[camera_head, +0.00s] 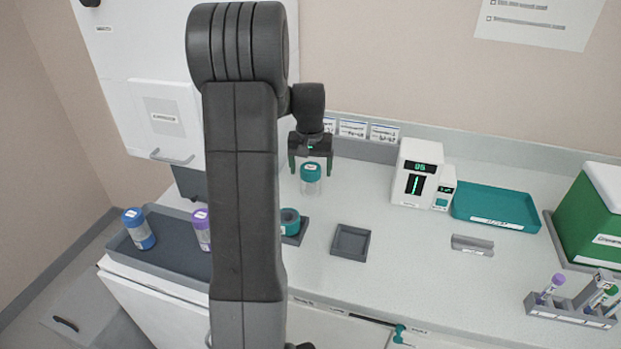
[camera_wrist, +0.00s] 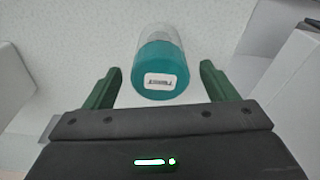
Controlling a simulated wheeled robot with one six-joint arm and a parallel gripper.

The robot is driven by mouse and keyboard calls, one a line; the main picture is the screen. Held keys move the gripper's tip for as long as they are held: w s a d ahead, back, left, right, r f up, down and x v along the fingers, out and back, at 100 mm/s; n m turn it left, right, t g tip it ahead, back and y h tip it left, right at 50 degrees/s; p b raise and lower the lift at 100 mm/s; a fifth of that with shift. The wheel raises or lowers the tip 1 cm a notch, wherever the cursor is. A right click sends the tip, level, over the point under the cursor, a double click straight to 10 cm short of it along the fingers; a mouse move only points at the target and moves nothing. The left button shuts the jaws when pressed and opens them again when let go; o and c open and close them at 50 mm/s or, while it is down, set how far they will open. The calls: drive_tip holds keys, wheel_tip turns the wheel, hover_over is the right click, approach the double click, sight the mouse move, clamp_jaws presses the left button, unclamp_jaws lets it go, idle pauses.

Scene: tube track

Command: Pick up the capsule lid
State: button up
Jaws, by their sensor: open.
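A teal capsule lid (camera_head: 311,170) with a white label sits on top of a clear capsule body (camera_head: 311,187) that stands upright on the counter. In the wrist view the lid (camera_wrist: 160,62) faces the camera, with part of the clear body (camera_wrist: 158,33) beyond it. My gripper (camera_head: 310,168) is open and above the lid, with one green finger on each side. In the wrist view my gripper (camera_wrist: 159,72) has visible gaps between both fingers and the lid, and holds nothing.
A second teal round piece (camera_head: 289,218) is partly hidden behind my arm. An empty grey square tray (camera_head: 341,255) lies in front. A white device (camera_head: 412,170), a teal tray (camera_head: 470,207) and a tube rack (camera_head: 560,309) stand right. A dark tray (camera_head: 170,262) holds capped containers left.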

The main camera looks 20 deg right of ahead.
drive_tip(key=shift+w+f, duration=0.2)
drive_tip(key=shift+f, duration=1.1)
drive_tip(key=c, duration=1.2)
drive_tip(key=shift+o, duration=0.2)
drive_tip(key=shift+r+b, duration=0.35)
drive_tip(key=shift+r, duration=4.7)
